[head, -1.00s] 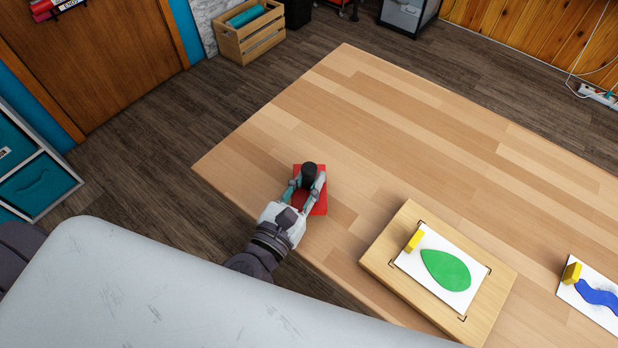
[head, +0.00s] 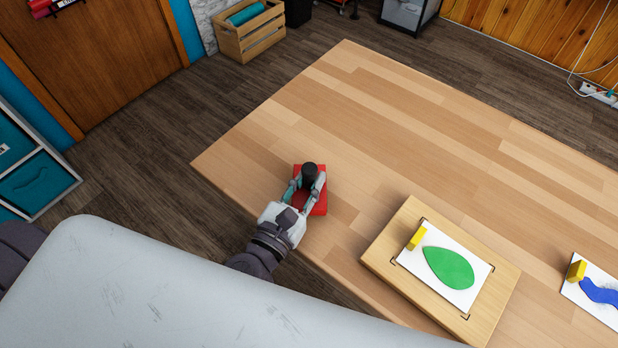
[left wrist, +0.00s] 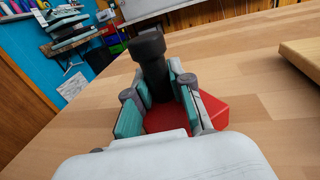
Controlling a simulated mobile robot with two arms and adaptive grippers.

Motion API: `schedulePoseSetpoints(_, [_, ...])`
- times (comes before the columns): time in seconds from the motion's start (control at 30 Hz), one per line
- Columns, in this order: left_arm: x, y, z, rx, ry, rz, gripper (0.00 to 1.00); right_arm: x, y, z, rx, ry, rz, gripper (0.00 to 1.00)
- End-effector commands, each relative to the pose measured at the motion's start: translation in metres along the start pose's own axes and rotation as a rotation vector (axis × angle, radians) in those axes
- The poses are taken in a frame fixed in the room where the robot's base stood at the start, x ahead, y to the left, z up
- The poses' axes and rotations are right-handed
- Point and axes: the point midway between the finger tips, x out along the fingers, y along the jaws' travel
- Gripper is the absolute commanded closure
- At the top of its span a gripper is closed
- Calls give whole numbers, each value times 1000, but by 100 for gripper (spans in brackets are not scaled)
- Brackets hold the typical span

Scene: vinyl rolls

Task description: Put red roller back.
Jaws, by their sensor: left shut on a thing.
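The roller's black handle (head: 309,170) stands up between the fingers of my left gripper (head: 307,187). The gripper is shut on the handle. A flat red block (head: 320,204) is under the handle and rests on the table near its left corner. In the left wrist view, the black handle (left wrist: 150,55) rises from between the teal finger pads, with the red block (left wrist: 214,110) below and around its foot. The fingers hide the handle's lower end, so I cannot tell whether handle and red block are one piece. My right gripper is not in view.
A wooden board (head: 384,258) holds a white card with a green leaf (head: 448,267) and a yellow block (head: 417,238). Another card with a blue wavy shape (head: 600,292) lies at the right. The wooden table (head: 400,130) is clear behind and between.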

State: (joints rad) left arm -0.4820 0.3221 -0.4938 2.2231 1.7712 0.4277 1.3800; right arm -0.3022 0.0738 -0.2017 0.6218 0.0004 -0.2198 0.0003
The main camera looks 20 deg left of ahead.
Motion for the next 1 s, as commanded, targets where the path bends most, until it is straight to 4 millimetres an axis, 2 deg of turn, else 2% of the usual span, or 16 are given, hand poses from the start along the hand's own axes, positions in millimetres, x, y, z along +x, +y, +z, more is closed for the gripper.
schedulePoseSetpoints(0.23, [0,0,-2,0,-1,0,100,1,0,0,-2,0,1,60])
schedulePoseSetpoints(0.27, [0,0,-2,0,-1,0,74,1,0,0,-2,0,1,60])
schedulePoseSetpoints(0.4, [0,0,-2,0,-1,0,51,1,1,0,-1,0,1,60])
schedulePoseSetpoints(0.63, [0,0,-2,0,0,0,50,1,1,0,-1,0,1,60])
schedulePoseSetpoints(0.93, [0,0,-2,0,1,0,0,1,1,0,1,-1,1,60])
schedulePoseSetpoints(1.0, [0,0,-2,0,1,0,0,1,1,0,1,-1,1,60])
